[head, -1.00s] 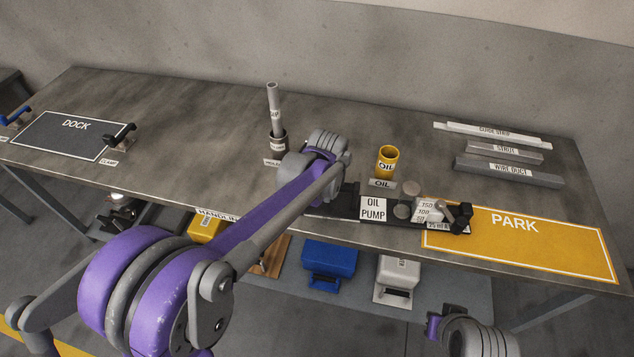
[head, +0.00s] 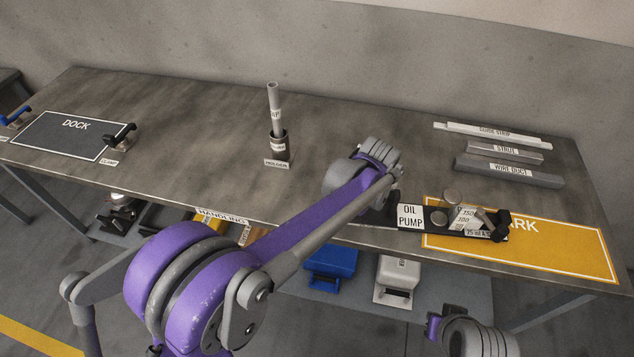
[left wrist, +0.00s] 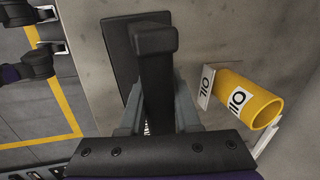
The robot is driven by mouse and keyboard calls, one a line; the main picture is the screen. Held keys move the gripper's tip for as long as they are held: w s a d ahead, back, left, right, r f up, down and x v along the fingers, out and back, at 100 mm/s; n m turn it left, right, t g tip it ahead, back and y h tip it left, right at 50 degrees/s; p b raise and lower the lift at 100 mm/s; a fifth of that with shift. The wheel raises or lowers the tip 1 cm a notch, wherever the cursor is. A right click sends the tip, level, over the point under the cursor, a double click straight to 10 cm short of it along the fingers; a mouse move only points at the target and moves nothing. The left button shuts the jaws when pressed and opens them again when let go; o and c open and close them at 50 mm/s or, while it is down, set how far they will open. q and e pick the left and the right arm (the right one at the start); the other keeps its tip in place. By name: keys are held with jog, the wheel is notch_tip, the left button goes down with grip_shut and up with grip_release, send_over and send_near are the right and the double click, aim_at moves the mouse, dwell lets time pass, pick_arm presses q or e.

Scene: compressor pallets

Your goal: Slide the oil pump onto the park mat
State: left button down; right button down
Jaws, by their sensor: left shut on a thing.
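The oil pump (head: 410,217) is a dark, low pallet with a white label and grey parts on it. Its right part lies over the left part of the yellow park mat (head: 570,250); its labelled left end is at or just off the mat's left edge. In the left wrist view my left gripper (left wrist: 158,98) is shut on a black upright handle (left wrist: 155,55) at the pallet's end. In the head view my left wrist hides this grip. My right arm shows at the lower right; its jaw state is unclear.
A yellow oil can (left wrist: 248,100) stands close beside the handle in the left wrist view; my arm hides it in the head view. A wire duct (head: 508,171) and strips lie behind the mat. A holder (head: 278,146) with a rod and the dock mat (head: 70,135) are further left.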

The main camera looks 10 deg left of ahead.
pick_arm(q)
send_near(409, 213)
jog(key=shift+x, duration=2.75)
jog(key=shift+s, duration=0.1)
jog(key=c, duration=1)
grip_release()
jog(key=o, duration=0.4)
jog(key=shift+d, duration=0.15)
jog(key=shift+o, duration=0.3)
jog(key=shift+r, duration=0.15)
jog(key=v, duration=1.1)
jog(key=shift+r, duration=0.35)
